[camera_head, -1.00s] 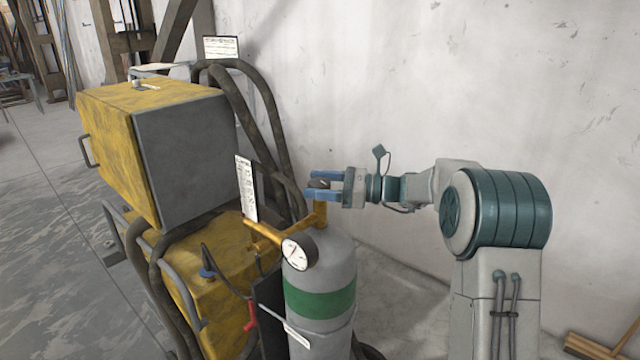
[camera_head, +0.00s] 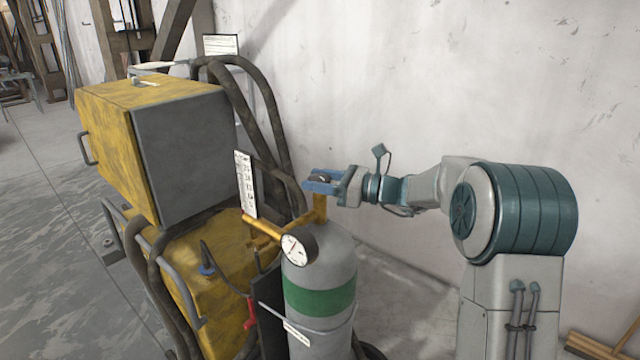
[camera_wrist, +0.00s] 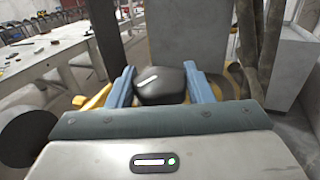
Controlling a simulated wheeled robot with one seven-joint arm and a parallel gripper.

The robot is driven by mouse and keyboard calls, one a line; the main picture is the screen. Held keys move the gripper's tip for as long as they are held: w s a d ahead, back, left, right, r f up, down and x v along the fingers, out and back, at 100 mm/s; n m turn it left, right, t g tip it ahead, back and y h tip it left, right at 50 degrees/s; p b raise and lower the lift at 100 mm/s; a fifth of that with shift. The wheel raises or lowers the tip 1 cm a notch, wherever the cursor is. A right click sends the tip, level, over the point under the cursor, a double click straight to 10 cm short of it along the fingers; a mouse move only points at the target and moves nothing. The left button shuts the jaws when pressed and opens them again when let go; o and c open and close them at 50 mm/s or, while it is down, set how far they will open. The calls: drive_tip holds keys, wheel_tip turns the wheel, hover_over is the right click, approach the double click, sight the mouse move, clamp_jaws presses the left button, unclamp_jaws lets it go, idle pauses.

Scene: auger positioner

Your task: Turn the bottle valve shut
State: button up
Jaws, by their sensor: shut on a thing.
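The grey gas bottle (camera_head: 335,270) with a green band stands upright beside the yellow machine. A brass valve body (camera_head: 319,205) rises from its top. The valve knob (camera_head: 323,179), dark with a light mark on top, sits above the brass. It also shows in the wrist view (camera_wrist: 160,84). My gripper (camera_head: 322,182) reaches in from the right with its blue fingers on both sides of the knob, shut on it. In the wrist view the fingers of my gripper (camera_wrist: 162,90) flank the knob. The knob's lower part is hidden.
A pressure gauge (camera_head: 298,247) on a brass regulator juts out in front of the bottle. The yellow machine (camera_head: 215,275) and dark hoses (camera_head: 275,125) stand close on the left. A white label card (camera_head: 246,184) is near the valve. The wall (camera_head: 430,70) is behind.

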drive_tip(key=m+t+b, duration=0.1)
drive_tip(key=m+t+h+b, duration=0.1)
drive_tip(key=t, duration=0.1)
drive_tip(key=m+t+h+b, duration=0.1)
drive_tip(key=b, duration=0.1)
drive_tip(key=shift+s+f+t, duration=0.1)
drive_tip(key=shift+f+t, duration=0.2)
drive_tip(key=shift+t, duration=0.1)
drive_tip(key=m+t+h+b, duration=0.3)
drive_tip(key=b, duration=0.2)
drive_tip(key=shift+t+b, duration=0.3)
drive_tip(key=shift+b, duration=0.05)
drive_tip(key=m+t+h+b, duration=0.1)
drive_tip(key=m+h+b, duration=0.1)
drive_tip(key=b, duration=0.3)
drive_tip(key=shift+t+h+b, duration=0.4)
drive_tip(key=m+t+h+b, duration=0.1)
drive_tip(key=m+h+b, duration=0.2)
drive_tip(key=b, duration=0.7)
drive_tip(key=shift+r+t+h, duration=0.1)
drive_tip(key=shift+t+h, duration=0.3)
drive_tip(key=shift+a+h+b, duration=0.1)
drive_tip(key=shift+h+b, duration=0.2)
drive_tip(key=shift+b, duration=0.25)
drive_tip(key=shift+m+b, duration=0.3)
drive_tip(key=shift+b, duration=0.2)
drive_tip(key=shift+r+h+b, duration=0.1)
drive_tip(key=shift+h+b, duration=0.2)
drive_tip(key=shift+b, duration=0.1)
